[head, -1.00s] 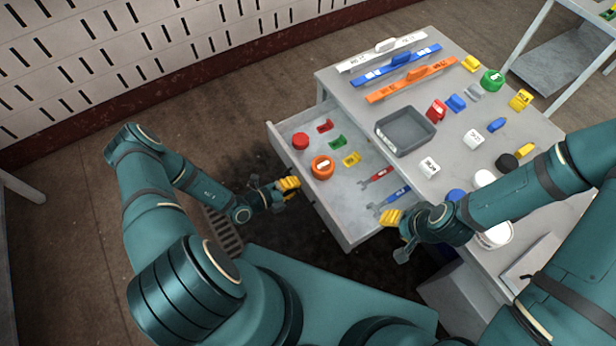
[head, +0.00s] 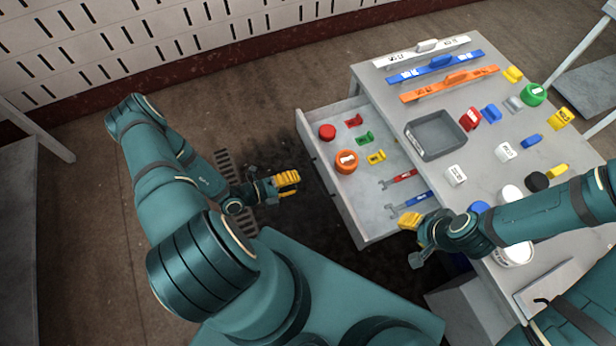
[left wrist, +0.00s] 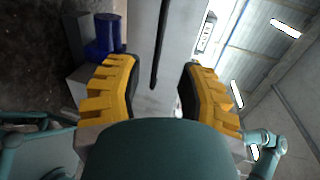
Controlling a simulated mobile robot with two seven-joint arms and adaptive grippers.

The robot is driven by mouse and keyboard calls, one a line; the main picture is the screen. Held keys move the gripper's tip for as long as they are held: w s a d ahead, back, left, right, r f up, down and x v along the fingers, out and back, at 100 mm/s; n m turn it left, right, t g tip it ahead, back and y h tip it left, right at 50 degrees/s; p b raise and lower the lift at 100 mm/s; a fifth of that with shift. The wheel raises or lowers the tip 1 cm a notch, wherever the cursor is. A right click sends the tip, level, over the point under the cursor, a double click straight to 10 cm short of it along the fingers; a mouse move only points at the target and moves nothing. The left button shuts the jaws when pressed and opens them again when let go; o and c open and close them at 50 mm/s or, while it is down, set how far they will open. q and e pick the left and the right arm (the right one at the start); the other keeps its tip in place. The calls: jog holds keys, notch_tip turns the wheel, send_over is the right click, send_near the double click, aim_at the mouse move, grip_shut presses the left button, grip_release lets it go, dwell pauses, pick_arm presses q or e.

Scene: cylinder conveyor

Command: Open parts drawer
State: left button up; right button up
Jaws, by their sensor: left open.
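The parts drawer (head: 386,218) is pulled out from the grey workbench, its inside plainly visible. It holds a red round part, an orange round part, small red, green and yellow pieces, and red and blue tools. My left gripper (head: 288,182) is open and empty, left of the drawer front (head: 335,190) with a gap between them. In the left wrist view its yellow fingers (left wrist: 158,92) stand apart, with a pale grey panel and a dark bar (left wrist: 161,45) beyond them. My right gripper (head: 412,238) hovers near the drawer's near right corner, fingers apart, apparently empty.
The bench top (head: 475,185) carries a grey tray (head: 436,153), long white, blue and orange handled bars (head: 450,84), and several small coloured parts. White tubs (head: 512,250) stand near my right arm. Floor left of the drawer is clear up to the slotted wall (head: 150,40).

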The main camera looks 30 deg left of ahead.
pick_arm(q)
jog(key=shift+v, duration=1.9)
